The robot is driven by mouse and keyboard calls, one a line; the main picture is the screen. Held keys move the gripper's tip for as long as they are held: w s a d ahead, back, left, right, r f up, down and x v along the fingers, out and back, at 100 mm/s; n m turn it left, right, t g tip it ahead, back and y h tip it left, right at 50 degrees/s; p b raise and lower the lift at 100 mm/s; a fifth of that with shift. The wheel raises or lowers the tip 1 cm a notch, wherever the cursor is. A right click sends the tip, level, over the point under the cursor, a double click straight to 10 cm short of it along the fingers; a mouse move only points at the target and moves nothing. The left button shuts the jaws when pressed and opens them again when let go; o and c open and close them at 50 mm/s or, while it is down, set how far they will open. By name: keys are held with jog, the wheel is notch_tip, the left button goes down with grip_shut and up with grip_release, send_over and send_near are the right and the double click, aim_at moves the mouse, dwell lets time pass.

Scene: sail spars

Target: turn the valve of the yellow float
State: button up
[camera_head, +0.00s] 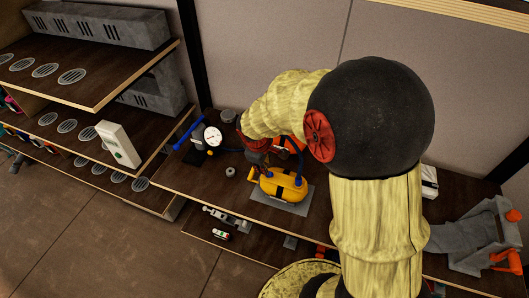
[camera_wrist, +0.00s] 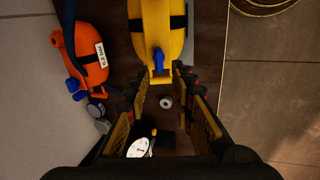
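The yellow float (camera_head: 283,186) with a black strap lies on a grey plate on the dark wooden bench. It also shows at the top of the wrist view (camera_wrist: 165,28), partly cut off by the frame. Its blue valve (camera_wrist: 158,60) sticks out from the near end, toward my gripper. My gripper (camera_wrist: 160,76) is open, with one finger on each side just short of the valve and nothing held between them. In the head view my gripper (camera_head: 258,160) is at the float's left end, largely hidden by my wrist.
An orange float (camera_wrist: 86,60) with a white label lies left of the yellow one in the wrist view. A white dial gauge (camera_head: 212,136) and a small metal ring (camera_head: 230,172) are on the bench nearby. A grey clamp-like device (camera_head: 480,238) stands at right.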

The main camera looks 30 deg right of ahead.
jog(key=b+x, duration=0.5)
jog(key=x, duration=0.3)
jog(key=shift+d+f, duration=0.25)
jog(key=shift+f, duration=0.1)
jog(key=c, duration=0.6)
grip_shut()
